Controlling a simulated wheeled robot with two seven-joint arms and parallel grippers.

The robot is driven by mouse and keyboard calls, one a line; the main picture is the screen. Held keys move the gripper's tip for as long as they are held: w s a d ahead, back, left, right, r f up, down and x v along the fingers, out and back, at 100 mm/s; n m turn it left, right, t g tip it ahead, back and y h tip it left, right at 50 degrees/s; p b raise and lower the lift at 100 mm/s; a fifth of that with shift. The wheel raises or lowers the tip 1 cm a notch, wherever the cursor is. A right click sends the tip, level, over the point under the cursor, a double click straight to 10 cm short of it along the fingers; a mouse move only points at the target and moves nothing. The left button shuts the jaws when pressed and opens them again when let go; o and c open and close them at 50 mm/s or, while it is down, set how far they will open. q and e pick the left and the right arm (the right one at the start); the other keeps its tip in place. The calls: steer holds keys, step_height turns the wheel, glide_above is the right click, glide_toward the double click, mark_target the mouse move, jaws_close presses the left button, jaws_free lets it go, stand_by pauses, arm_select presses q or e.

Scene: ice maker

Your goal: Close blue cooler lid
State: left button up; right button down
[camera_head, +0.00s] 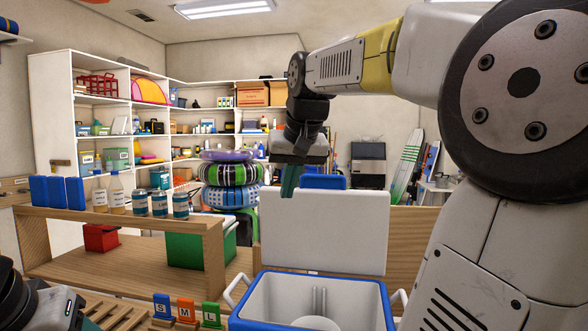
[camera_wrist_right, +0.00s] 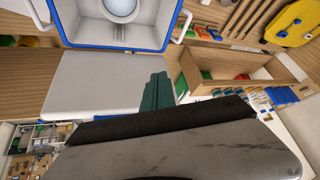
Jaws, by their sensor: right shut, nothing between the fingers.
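The blue cooler (camera_head: 312,298) stands at the bottom centre of the head view, open, with a white inside. Its lid (camera_head: 325,235) stands upright at the back edge, white inner face toward me. In the right wrist view the cooler (camera_wrist_right: 168,34) is at the top and the lid (camera_wrist_right: 95,82) is below it. My right gripper (camera_head: 290,184) is shut and empty, pointing down at the lid's top left corner. Its green fingers (camera_wrist_right: 155,92) show beside the lid's edge; I cannot tell if they touch. My left gripper (camera_head: 88,324) is cut off at the lower left, its fingertips unclear.
A wooden shelf (camera_head: 130,226) with bottles, jars and blue blocks stands to the left. S, M and L signs (camera_head: 186,310) stand left of the cooler. A green box (camera_head: 186,250) sits under the shelf. Stacked rings (camera_head: 230,174) and shelving are behind.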

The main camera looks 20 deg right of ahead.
steer(key=w+d+r+m+h, duration=0.2)
steer(key=w+d+r, duration=0.6)
steer(key=w, duration=0.1)
step_height(320, 180, up, 3)
steer(key=m+h, duration=0.1)
steer(key=m, duration=0.2)
glide_above(322, 188)
steer(key=shift+g, duration=0.4)
steer(key=f, duration=0.3)
steer(key=w+f, duration=0.1)
steer(key=f, duration=0.2)
steer(key=d+f, duration=0.1)
steer(key=f, duration=0.2)
steer(key=shift+w, duration=0.3)
steer(key=shift+s+a+f, duration=0.15)
steer(key=shift+s+a, duration=0.1)
steer(key=shift+s, duration=0.15)
steer(key=shift+h, duration=0.3)
